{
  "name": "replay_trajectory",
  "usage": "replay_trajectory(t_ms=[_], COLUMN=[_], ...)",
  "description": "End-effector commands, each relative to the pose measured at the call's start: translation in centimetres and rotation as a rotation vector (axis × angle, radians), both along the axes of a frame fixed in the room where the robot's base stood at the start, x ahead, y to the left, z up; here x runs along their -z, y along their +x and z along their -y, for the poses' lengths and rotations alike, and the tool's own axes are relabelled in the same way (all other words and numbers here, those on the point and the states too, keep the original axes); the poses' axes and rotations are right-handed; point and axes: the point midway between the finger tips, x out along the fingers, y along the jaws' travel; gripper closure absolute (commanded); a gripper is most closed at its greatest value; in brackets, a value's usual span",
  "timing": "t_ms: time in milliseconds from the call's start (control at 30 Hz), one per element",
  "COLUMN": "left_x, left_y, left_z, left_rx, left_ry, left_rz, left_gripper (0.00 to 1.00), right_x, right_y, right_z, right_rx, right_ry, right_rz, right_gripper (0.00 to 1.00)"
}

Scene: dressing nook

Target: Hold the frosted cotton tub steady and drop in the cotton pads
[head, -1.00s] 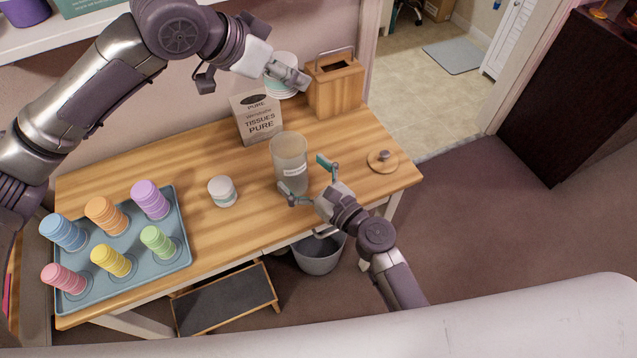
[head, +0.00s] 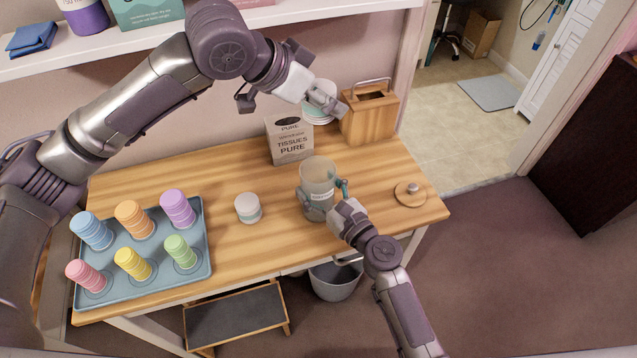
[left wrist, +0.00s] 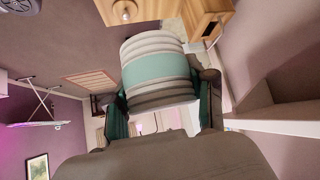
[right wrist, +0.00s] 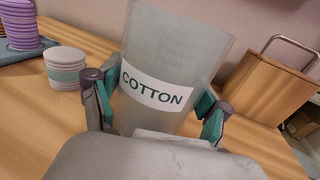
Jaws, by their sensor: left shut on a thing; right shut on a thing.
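The frosted cotton tub (head: 316,172) stands upright and open-topped on the table. Its COTTON label shows in the right wrist view (right wrist: 157,90). My right gripper (head: 323,193) is shut on the tub, one finger on each side, low on its wall. My left gripper (head: 326,104) is raised above the back of the table and shut on a stack of cotton pads (left wrist: 158,72), white with a teal band. In the head view the gripper partly hides this stack (head: 318,117). The tub's inside is not clearly visible.
A similar white stack (head: 248,209) stands left of the tub. A round wooden lid (head: 404,201) lies to its right. A tissues carton (head: 290,145) and wooden handled box (head: 369,120) stand behind. A blue tray (head: 145,279) with several coloured stacks fills the left.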

Motion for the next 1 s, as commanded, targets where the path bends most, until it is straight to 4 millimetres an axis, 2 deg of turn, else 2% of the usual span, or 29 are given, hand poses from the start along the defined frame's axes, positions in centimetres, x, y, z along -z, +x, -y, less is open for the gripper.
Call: replay_trajectory(t_ms=[167, 1000], left_x=[0.3, 6.1], left_y=[0.0, 0.0], left_z=[0.0, 0.0], left_rx=[0.000, -0.001], left_ry=[0.000, 0.000], left_rz=[0.000, -0.001], left_gripper=[0.69, 0.69], right_x=[0.0, 0.0], right_y=[0.0, 0.0], right_z=[0.0, 0.0], right_rx=[0.000, 0.000], right_ry=[0.000, -0.001], right_rz=[0.000, -0.001], right_gripper=[0.63, 0.63])
